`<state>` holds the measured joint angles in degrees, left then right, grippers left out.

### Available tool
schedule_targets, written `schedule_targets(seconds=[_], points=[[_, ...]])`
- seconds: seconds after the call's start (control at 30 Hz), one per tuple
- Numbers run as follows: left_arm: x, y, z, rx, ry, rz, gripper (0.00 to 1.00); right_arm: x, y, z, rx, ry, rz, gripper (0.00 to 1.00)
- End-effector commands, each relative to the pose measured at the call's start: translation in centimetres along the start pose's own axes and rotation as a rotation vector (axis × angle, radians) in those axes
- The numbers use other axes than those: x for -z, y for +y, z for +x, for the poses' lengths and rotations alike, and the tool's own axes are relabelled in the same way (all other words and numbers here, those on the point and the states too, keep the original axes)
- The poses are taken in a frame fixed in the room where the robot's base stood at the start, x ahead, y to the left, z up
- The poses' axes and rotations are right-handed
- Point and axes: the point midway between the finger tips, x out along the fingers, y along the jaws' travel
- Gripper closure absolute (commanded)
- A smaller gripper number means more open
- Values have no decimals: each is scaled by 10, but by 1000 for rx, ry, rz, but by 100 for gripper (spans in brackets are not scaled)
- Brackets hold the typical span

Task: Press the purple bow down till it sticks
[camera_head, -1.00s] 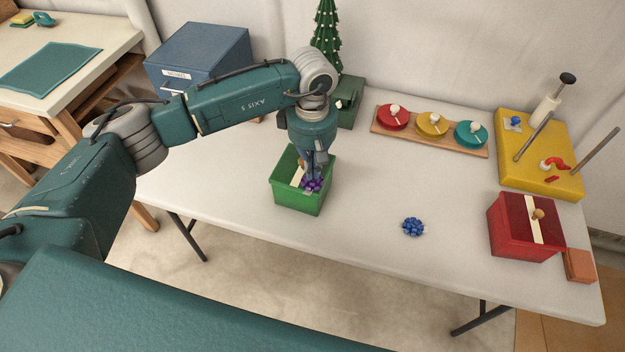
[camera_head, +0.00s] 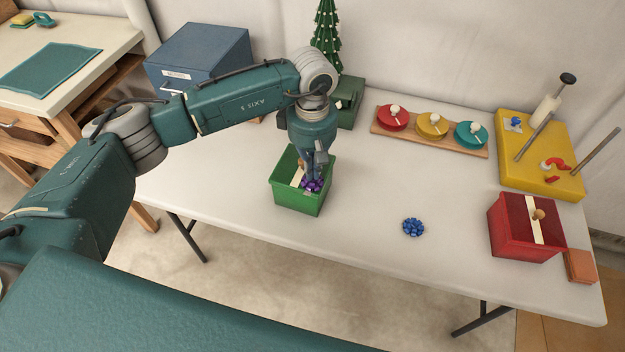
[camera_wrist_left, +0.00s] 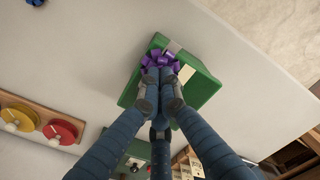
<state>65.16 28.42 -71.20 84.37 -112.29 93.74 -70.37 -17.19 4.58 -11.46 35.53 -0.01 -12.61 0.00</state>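The purple bow (camera_head: 314,186) is on top of the green box (camera_head: 289,196), near its front right side. In the left wrist view the purple bow (camera_wrist_left: 157,58) shows its loops just past my fingertips, on the green box (camera_wrist_left: 201,88). My left gripper (camera_head: 313,176) points down over the box. In the left wrist view the fingertips of my left gripper (camera_wrist_left: 161,78) are close together at the bow and hide part of it. They look shut and in contact with the bow, not around it. My right gripper is not in view.
A blue bow (camera_head: 413,227) lies on the white table (camera_head: 360,225). A red box (camera_head: 522,229) stands at the right. Behind are a board with coloured discs (camera_head: 431,126), a yellow board (camera_head: 543,178) with upright rods, and a small tree (camera_head: 327,40). The table's front middle is clear.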

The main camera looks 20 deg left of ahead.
Motion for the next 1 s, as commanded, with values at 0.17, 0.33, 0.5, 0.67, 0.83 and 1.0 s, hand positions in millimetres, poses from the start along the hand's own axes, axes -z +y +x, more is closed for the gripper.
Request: schedule_targets(seconds=[0.17,0.33,0.5,0.67,0.83,1.0], points=[[-1,-3,5,10,-1,0,100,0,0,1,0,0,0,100],[-1,-3,5,11,-1,0,100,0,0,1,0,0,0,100],[-1,-3,5,11,-1,0,100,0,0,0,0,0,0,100],[0,-3,-3,10,-1,0,100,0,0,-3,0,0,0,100],[0,-2,-18,6,0,-1,100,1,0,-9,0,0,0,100],[0,-1,-33,3,0,-1,100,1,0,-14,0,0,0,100]])
